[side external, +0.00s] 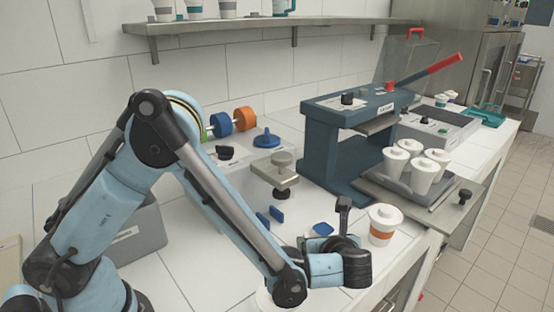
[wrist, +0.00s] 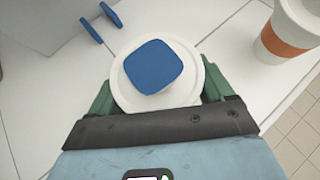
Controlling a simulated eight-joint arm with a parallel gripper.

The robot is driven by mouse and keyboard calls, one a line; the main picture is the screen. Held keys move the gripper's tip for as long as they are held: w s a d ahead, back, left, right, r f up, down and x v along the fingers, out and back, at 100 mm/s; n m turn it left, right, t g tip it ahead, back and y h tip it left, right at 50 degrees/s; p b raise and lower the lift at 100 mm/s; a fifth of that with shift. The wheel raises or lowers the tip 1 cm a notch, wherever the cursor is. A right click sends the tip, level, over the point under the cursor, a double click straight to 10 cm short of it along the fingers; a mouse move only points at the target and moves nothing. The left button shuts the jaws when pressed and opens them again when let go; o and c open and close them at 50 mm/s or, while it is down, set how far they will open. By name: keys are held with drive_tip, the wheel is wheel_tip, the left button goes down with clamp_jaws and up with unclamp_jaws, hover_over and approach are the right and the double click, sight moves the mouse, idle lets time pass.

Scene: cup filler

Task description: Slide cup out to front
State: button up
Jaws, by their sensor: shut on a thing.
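A round white cup or lid (wrist: 193,88) is between the green fingers of my gripper (wrist: 159,86) in the wrist view. The gripper is shut on it, one finger at each side. A blue square piece (wrist: 153,67) lies over its top and hides its middle. In the side view the blue piece (side external: 322,229) shows just behind my wrist, and the held cup's body is mostly hidden. A white cup with an orange band (side external: 383,225) stands upright, apart, to the right; it also shows in the wrist view (wrist: 288,38).
Blue upright pieces (side external: 276,214) stand behind the gripper. A dark blue press (side external: 345,145) with a red lever stands farther back. Several white cups (side external: 425,172) stand on a tray by it. The counter's front edge is on the right, with tiled floor (side external: 500,240) beyond.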

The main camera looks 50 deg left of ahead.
drive_tip(key=shift+d, duration=0.1)
drive_tip(key=o, duration=1)
drive_tip(key=shift+o, duration=0.2)
drive_tip(key=v, duration=1.2)
drive_tip(key=shift+r, duration=0.1)
drive_tip(key=a+r+n+g+h, duration=0.2)
drive_tip(key=a+r+n+h, duration=0.3)
drive_tip(key=a+n, duration=0.65)
drive_tip(key=s+a+n+t+h, duration=0.2)
drive_tip(key=s+a+n+h, duration=0.2)
drive_tip(key=n, duration=0.9)
drive_tip(key=s+a, duration=0.2)
drive_tip(key=a, duration=0.1)
drive_tip(key=shift+s+f+t, duration=0.35)
drive_tip(key=shift+f+t, duration=0.05)
